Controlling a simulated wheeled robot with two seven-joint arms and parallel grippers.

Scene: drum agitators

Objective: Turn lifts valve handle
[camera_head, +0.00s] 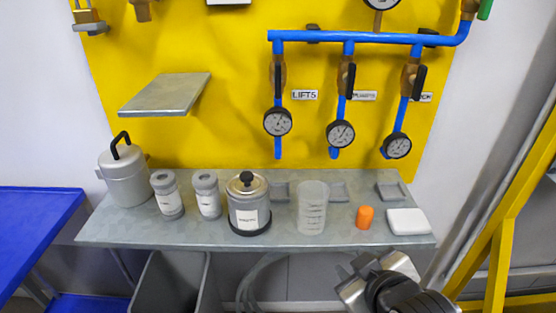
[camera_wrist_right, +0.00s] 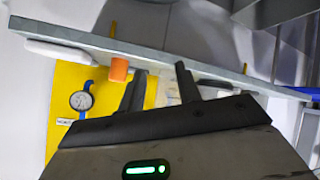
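The lifts valve (camera_head: 278,76) is on the leftmost of three blue drop pipes on the yellow panel. Its black handle points along the pipe, beside the "LIFTS" label (camera_head: 304,95). A pressure gauge (camera_head: 278,122) sits below it. My right gripper (camera_head: 352,268) is low at the front edge of the shelf, well below and to the right of the valve. In the wrist view its two black fingers (camera_wrist_right: 160,82) stand apart with nothing held between them. My left gripper is not in view.
A grey shelf (camera_head: 270,237) carries a lidded canister (camera_head: 124,178), small jars, a pot (camera_head: 248,207), a clear beaker (camera_head: 312,208), an orange cylinder (camera_head: 365,217) and a white block (camera_head: 408,222). Two more valves (camera_head: 346,78) stand right of lifts. A small ledge (camera_head: 166,94) juts out left.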

